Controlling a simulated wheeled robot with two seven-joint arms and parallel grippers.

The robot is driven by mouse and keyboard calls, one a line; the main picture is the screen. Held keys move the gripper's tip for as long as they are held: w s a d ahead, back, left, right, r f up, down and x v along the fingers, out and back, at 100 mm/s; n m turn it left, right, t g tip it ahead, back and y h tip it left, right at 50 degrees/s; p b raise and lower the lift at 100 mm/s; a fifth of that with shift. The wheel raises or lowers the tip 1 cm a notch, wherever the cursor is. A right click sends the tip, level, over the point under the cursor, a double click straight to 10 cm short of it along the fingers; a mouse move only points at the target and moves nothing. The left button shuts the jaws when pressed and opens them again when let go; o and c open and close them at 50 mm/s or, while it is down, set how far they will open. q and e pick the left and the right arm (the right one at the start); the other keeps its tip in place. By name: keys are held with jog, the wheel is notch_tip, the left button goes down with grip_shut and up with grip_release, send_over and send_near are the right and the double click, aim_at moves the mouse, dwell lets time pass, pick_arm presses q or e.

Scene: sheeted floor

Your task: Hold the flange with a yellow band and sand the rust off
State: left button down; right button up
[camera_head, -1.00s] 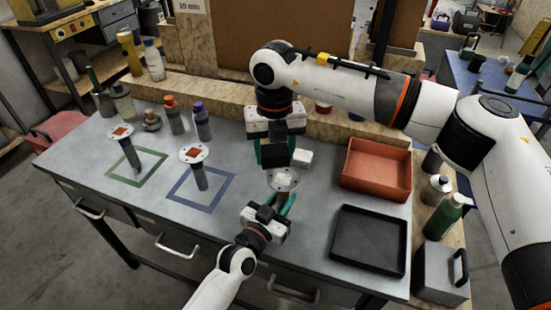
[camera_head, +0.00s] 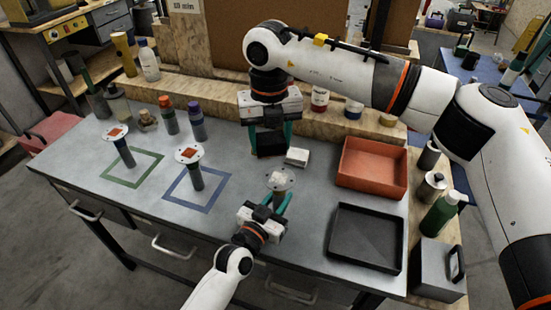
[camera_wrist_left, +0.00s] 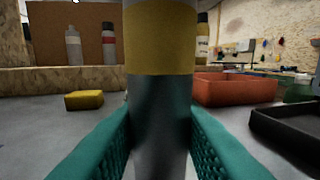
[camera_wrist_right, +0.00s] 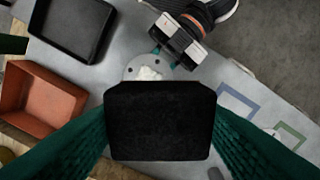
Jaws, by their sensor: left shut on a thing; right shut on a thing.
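My left gripper (camera_head: 272,204) is shut on the stem of a flange (camera_head: 281,178), disc up, above the table's front part. In the left wrist view the stem's yellow band (camera_wrist_left: 160,38) shows just above the fingers. The disc has a pale, whitish patch; I see no brown on it. My right gripper (camera_head: 271,130) is shut on a black sanding block (camera_wrist_right: 160,120), behind the disc and apart from it in the head view. Two other flanges, the left one (camera_head: 116,134) and the middle one (camera_head: 189,156), stand upright with rust-brown squares on top.
A red tray (camera_head: 372,185) and a black tray (camera_head: 335,235) are at the right. Green (camera_head: 109,178) and blue (camera_head: 170,202) outlines mark the left. Bottles stand along the back.

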aim_at(288, 180)
jog(key=shift+f, duration=0.1)
jog(key=shift+f, duration=4.05)
jog(key=shift+s+d, duration=0.25)
jog(key=shift+d, duration=0.55)
jog(key=shift+c, duration=0.4)
jog(key=shift+s+d, duration=0.15)
jog(key=shift+d, duration=0.4)
jog(key=shift+s+d, duration=0.15)
jog(key=shift+d, duration=0.4)
jog(key=shift+w+a, duration=0.25)
jog(key=shift+a, duration=0.65)
jog(key=shift+w+a, duration=0.2)
jog(key=shift+a, duration=0.65)
jog(key=shift+w+a+r, duration=0.1)
jog(key=shift+a+r, duration=0.1)
jog(key=shift+a, duration=0.05)
jog(key=shift+r, duration=3.95)
